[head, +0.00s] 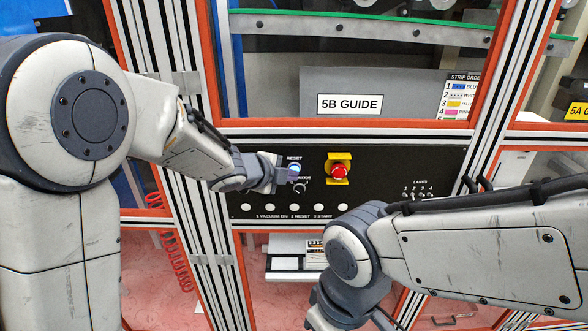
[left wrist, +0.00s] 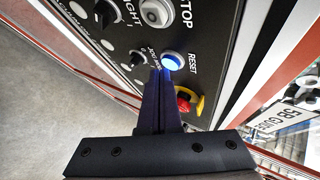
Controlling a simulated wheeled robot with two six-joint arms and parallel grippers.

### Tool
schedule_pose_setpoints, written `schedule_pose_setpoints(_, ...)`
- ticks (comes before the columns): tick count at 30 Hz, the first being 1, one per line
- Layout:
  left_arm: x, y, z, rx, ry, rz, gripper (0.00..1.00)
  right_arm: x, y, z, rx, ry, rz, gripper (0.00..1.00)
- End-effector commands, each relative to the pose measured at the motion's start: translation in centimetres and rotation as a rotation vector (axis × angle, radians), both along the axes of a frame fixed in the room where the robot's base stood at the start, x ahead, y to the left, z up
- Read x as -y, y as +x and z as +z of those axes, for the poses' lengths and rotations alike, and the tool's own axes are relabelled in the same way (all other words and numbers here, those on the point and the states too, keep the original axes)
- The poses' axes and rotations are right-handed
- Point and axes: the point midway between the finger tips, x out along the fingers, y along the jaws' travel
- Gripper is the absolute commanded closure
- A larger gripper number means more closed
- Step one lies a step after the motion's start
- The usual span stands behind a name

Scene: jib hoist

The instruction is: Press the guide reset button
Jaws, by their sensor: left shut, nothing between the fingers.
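The reset button (head: 294,168) is a round blue-white lit button under the word RESET on the black control panel (head: 400,165). It shows larger in the left wrist view (left wrist: 172,61), glowing blue. My left gripper (head: 288,176) is shut and empty, its fingertips right at the button's lower edge in the head view. In the left wrist view the closed fingers (left wrist: 158,78) point at the panel, tips just beside the button; I cannot tell whether they touch it. My right arm reaches in from the right, but its gripper fingers are out of view.
A red emergency stop on a yellow plate (head: 338,171) sits right of the reset button. A black selector knob (left wrist: 138,58) is close by. A row of white buttons (head: 294,207) runs along the panel's bottom. Orange-edged aluminium frame posts (head: 185,80) stand left.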

Motion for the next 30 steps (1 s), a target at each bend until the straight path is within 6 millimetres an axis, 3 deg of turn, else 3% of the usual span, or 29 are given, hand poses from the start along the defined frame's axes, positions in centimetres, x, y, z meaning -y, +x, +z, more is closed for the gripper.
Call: schedule_pose_setpoints(30, -0.02, 0.82, 0.02, 0.000, 0.000, 0.000, 1.00, 0.00, 0.00, 0.39, 0.000, 0.000, 0.000, 0.80)
